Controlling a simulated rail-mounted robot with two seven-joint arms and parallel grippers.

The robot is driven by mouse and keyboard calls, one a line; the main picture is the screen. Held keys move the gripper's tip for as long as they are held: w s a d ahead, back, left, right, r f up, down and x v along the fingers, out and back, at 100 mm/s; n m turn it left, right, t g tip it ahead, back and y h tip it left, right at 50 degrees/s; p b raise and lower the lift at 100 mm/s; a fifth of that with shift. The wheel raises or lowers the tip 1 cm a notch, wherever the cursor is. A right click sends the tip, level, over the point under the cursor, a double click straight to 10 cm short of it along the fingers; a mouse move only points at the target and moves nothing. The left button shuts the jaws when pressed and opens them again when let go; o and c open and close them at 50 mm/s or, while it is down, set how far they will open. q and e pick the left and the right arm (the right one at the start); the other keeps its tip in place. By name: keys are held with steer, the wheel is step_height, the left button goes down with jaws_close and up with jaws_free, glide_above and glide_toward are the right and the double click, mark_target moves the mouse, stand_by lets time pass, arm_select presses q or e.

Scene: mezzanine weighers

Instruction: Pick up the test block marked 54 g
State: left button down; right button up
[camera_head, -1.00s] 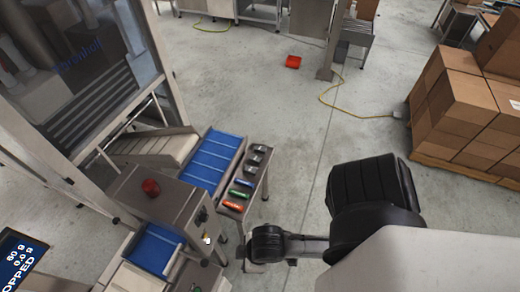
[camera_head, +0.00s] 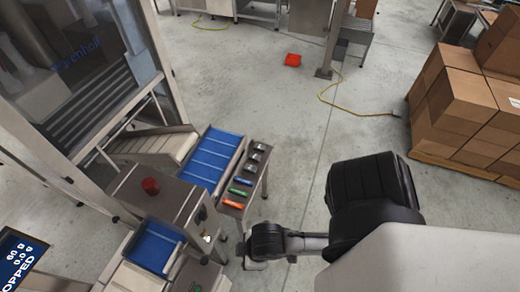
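Several small test blocks lie in a row on a narrow metal side table (camera_head: 262,186). From front to back I see an orange block (camera_head: 234,204), a green block (camera_head: 238,192), a blue block (camera_head: 243,181) and several dark grey blocks (camera_head: 254,157). Their markings are too small to read, so I cannot tell which is the 54 g one. My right arm comes in from the right, and its end (camera_head: 254,264) is below the near end of the table, apart from the blocks. Its fingers cannot be made out. My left gripper is not in view.
A blue conveyor belt (camera_head: 211,160) runs left of the table, with a second belt section (camera_head: 153,247) nearer. A red button (camera_head: 150,186) sits on the metal housing. A display (camera_head: 18,260) is at lower left. Stacked cartons (camera_head: 455,105) stand at right. Open floor lies between.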

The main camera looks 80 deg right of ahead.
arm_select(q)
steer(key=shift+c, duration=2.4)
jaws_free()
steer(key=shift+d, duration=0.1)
